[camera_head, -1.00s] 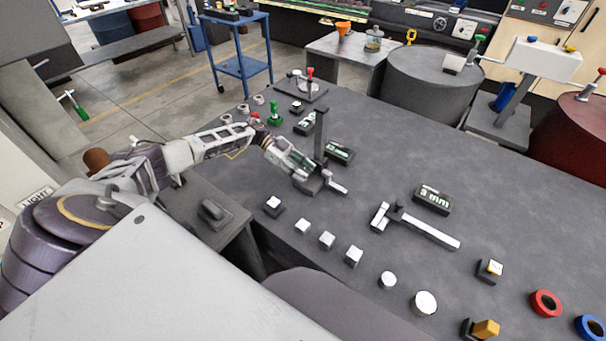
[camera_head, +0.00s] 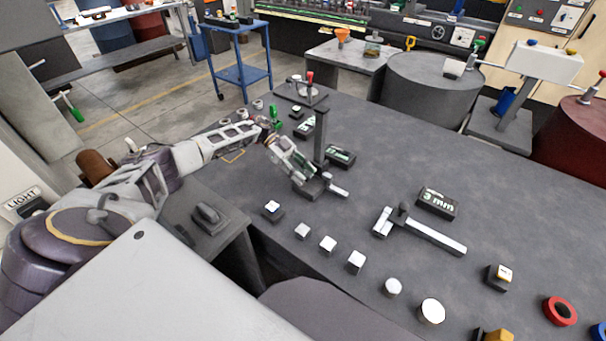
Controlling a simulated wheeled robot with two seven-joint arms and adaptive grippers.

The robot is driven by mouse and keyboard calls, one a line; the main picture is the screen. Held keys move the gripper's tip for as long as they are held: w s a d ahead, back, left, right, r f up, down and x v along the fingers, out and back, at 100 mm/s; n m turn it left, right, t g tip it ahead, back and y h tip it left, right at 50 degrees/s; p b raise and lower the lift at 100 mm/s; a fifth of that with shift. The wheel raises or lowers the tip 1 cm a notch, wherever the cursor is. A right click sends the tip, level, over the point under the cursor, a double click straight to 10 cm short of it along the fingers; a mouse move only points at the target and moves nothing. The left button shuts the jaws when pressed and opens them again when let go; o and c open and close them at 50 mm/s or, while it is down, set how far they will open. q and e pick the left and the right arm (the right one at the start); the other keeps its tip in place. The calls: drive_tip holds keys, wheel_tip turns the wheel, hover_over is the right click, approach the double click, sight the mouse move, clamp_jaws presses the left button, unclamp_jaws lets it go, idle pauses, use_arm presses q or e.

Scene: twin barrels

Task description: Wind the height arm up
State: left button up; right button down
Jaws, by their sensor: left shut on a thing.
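A dark upright post (camera_head: 321,137) stands on a low dark base on the grey bench, with a short white-tipped bar (camera_head: 337,191) sticking out to the right near its foot. My left gripper (camera_head: 306,182) reaches in from the left, tilted downward, and is shut on a small part at the foot of this post. The fingers hide most of what they hold; I cannot tell its exact shape. A second, longer white bar on a dark pivot (camera_head: 418,230) lies flat to the right. My right gripper is not in view.
Black label blocks stand behind each bar, one reading "3 mm" (camera_head: 437,203). Several white cubes and round pieces line the bench's front edge, with a red ring (camera_head: 560,311) at the right. A red-topped stand (camera_head: 309,85) and a green piece (camera_head: 275,116) are farther back.

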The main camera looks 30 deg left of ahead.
use_arm(q)
drive_tip(key=shift+r, duration=0.1)
drive_tip(key=o, duration=1)
drive_tip(key=shift+o, duration=0.2)
drive_tip(key=shift+v, duration=3.95)
drive_tip(key=shift+s+a, duration=0.1)
